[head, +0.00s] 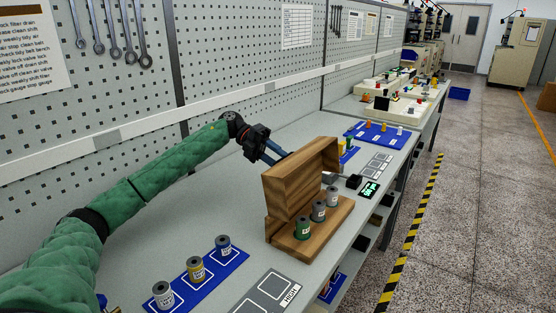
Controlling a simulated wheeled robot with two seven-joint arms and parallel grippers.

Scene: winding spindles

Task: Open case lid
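The wooden case (290,243) stands on the grey bench with its lid (289,195) raised, standing roughly upright along the back of the base. In front of the lid a green spool (303,229) and two grey spools (319,211) (332,196) stand in a row on the base. My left gripper (284,155) is behind the lid, close to its upper edge. Its fingertips are small and partly hidden, so I cannot tell if they touch the lid or how far apart they are. My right gripper is not in view.
A blue mat (205,278) with several spools lies in front of the case, beside a grey marked mat (268,291). A green display (370,189) stands beyond the case. A pegboard wall (235,65) runs along the bench's left side.

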